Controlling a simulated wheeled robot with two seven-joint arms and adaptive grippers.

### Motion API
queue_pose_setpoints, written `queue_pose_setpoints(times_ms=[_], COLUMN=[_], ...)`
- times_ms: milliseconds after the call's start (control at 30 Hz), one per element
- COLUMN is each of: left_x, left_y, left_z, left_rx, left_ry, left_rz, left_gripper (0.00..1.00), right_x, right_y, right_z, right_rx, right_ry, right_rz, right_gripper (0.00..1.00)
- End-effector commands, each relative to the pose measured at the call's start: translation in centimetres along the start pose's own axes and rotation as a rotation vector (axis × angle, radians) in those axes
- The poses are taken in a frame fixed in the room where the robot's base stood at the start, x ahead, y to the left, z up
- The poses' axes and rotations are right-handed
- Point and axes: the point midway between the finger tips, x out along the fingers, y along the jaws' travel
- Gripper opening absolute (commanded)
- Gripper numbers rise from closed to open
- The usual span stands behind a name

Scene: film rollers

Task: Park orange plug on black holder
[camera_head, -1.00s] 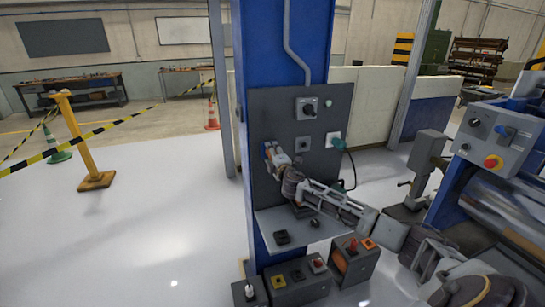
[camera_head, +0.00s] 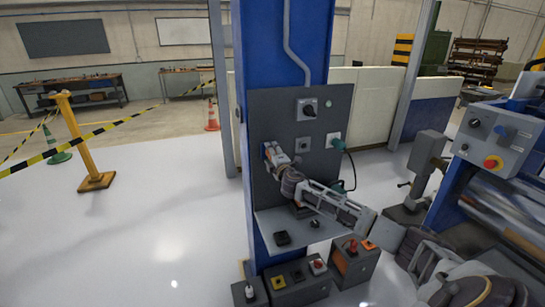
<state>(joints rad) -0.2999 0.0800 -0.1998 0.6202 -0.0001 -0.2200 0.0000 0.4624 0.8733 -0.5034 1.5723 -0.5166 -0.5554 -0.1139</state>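My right arm comes in from the right, and its gripper (camera_head: 272,155) is at the left edge of the grey panel (camera_head: 340,97). A small orange patch, perhaps the orange plug (camera_head: 268,147), shows at its fingertips beside a bit of blue. The fingers are too small to tell whether they are closed on it. A black holder-like block (camera_head: 282,238) sits on the grey shelf (camera_head: 268,221) below the panel, apart from the gripper. My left gripper is not in view.
The panel carries a rotary switch (camera_head: 307,107) and a green plug (camera_head: 336,142) with a hanging cable. Boxes with a yellow socket (camera_head: 278,282) and a red knob (camera_head: 352,245) stand below the shelf. A control box (camera_head: 500,140) is at the right.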

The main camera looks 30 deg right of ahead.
Motion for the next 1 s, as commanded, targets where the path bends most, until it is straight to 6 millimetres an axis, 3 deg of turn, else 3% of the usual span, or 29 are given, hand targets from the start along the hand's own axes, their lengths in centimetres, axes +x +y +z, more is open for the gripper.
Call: queue_pose_setpoints(times_ms=[567,1000], left_x=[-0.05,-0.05], left_y=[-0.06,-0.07], left_z=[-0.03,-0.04], left_rx=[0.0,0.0], left_ry=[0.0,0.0], left_rz=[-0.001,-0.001], left_gripper=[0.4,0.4], right_x=[0.01,0.01], right_y=[0.03,0.05], right_z=[0.0,0.01], right_rx=[-0.001,-0.001], right_ry=[0.0,0.0], right_rz=[0.0,0.0], right_gripper=[0.61,0.04])
